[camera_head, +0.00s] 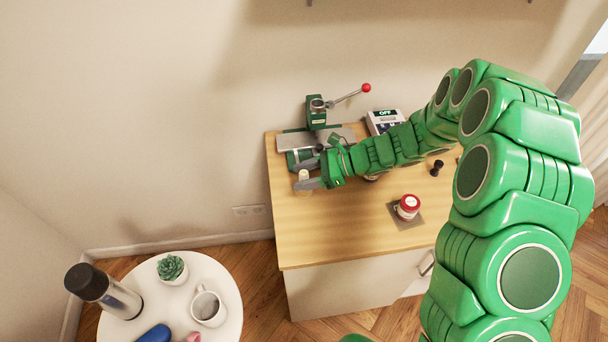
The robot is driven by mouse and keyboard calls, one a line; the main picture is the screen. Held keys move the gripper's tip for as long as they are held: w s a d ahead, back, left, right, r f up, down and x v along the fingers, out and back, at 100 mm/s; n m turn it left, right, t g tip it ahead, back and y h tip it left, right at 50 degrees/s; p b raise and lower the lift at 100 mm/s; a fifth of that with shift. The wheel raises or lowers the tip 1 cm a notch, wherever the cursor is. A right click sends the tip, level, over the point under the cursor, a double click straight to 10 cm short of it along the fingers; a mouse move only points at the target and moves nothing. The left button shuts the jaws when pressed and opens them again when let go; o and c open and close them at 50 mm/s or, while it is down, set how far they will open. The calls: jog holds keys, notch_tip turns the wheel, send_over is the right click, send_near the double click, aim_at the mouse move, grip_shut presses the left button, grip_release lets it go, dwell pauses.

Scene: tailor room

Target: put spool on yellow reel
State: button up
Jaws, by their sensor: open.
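A small cream-yellow upright piece (303,175) stands near the left edge of the wooden tabletop; it may be the spool or the yellow reel, and I cannot tell which. My gripper (304,174) reaches in from the right with its jaws open, one grey finger behind this piece and one in front. Whether the fingers touch it is too small to tell. A round red piece with a white top (408,203) sits on a dark grey square plate (398,221) nearer the front right. No other spool or reel is clearly visible; my arm hides part of the table.
A green press (316,110) with a red-knobbed lever stands behind my gripper. The cabinet's front-left top (320,235) is clear. A white round table (229,309) stands lower left.

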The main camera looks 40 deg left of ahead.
jog(key=shift+r, duration=0.1)
jog(key=shift+w+d+r, duration=0.15)
jog(key=v, duration=1.1)
jog(key=shift+d+r, duration=0.2)
jog(key=s+d+r+n+t+h, duration=0.1)
jog(key=s+d+r+n+h, duration=0.2)
jog(key=d+r, duration=0.4)
jog(key=s+d+r+n+t+h, duration=0.1)
jog(key=s+d+r+n, duration=0.2)
jog(key=s+d+r, duration=0.35)
jog(key=s+d+r+n+t+h, duration=0.1)
jog(key=s+d+h, duration=0.1)
jog(key=s+d, duration=0.3)
jog(key=s+d+r+n+t+h, duration=0.2)
jog(key=s+d, duration=0.3)
jog(key=d, duration=0.7)
jog(key=s+d+r+n+t+h, duration=0.1)
jog(key=s+d+h, duration=0.1)
jog(key=s+d, duration=0.3)
jog(key=d, duration=0.4)
jog(key=shift+s+r+n+t+h, duration=0.25)
jog(key=shift+s+n+t+h, duration=0.05)
jog(key=shift+h, duration=0.1)
